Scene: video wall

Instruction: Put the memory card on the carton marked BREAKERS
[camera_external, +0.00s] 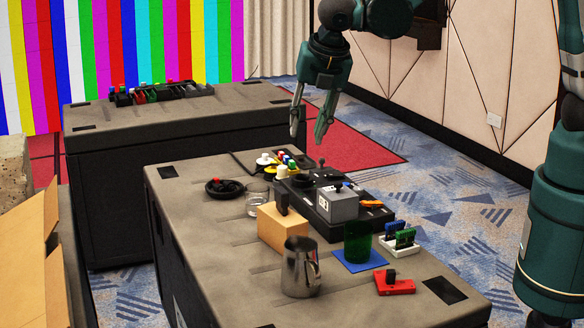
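My gripper (308,133) hangs above the back of the near case, pointing down. Its two fingers are apart with nothing visible between them. A small tan box (277,232) stands mid-table with a dark upright piece (281,199) at its top. No BREAKERS lettering is readable on it. An open cardboard carton (28,240) is at the left edge, also without readable lettering. I cannot tell for sure which item is the memory card. Small blue and green card-like pieces (398,233) stand in a white holder (396,248) at the right.
The near case top (205,225) also holds a steel jug (300,270), a green glass (357,243) on a blue mat (376,263), a red block (393,285), a grey box (338,205) and a black console (320,182). Its left part is mostly clear. Another case (110,118) stands behind.

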